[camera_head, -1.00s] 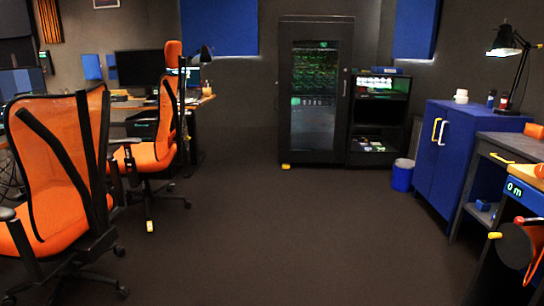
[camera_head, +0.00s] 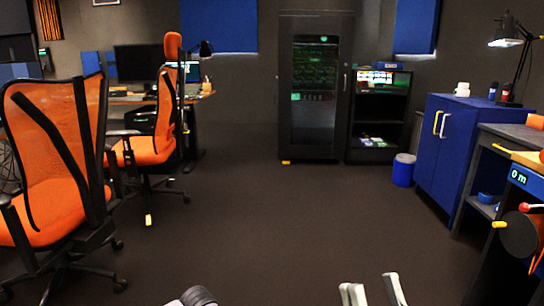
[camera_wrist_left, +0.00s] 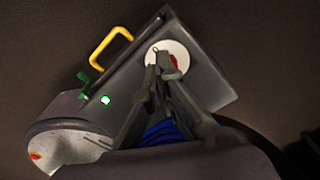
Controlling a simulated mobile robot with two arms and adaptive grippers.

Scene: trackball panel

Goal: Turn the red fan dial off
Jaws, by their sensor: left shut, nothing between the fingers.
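A white round disc (camera_wrist_left: 170,50) with a small red piece (camera_wrist_left: 174,61) on it sits on a grey panel (camera_wrist_left: 208,84) in the left wrist view. The red piece looks like the dial, but it is partly hidden by a finger. My left gripper (camera_wrist_left: 158,72) is shut and empty, with its fingertips over the disc's lower edge; I cannot tell whether they touch. In the head view, a grey rounded part of mine shows at the bottom edge, and the panel is not visible. My right gripper (camera_head: 372,290) is open and empty at the bottom edge.
The panel also carries a yellow handle (camera_wrist_left: 110,46), a green part (camera_wrist_left: 88,78) and a lit green spot (camera_wrist_left: 105,100). Orange chairs (camera_head: 50,150) stand left, a blue cabinet (camera_head: 455,150) right, and a black cabinet (camera_head: 315,90) behind. The middle floor is clear.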

